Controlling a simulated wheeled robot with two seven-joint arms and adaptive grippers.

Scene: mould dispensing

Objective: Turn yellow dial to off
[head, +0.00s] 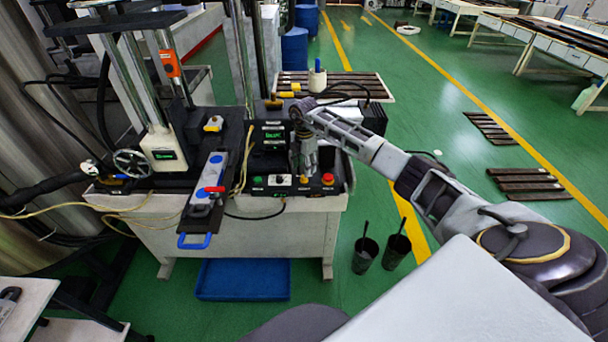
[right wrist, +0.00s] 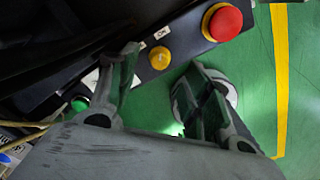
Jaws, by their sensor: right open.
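The yellow dial (head: 304,180) sits on the front of the black control panel (head: 262,190), just left of the red button. In the right wrist view the dial (right wrist: 159,57) shows as a small round yellow knob with a pale label reading ON beside it. My right gripper (head: 304,170) is over the panel, close to the dial. In the wrist view its two fingers (right wrist: 163,72) are apart, with the dial showing between and beyond their tips. Nothing is held. I cannot tell whether a finger touches the dial. My left gripper is not in view.
A red button (head: 328,179) is right of the dial, and a green button (head: 258,180) is farther left on the panel. Two dark cups (head: 365,255) and a blue tray (head: 243,280) are on the floor.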

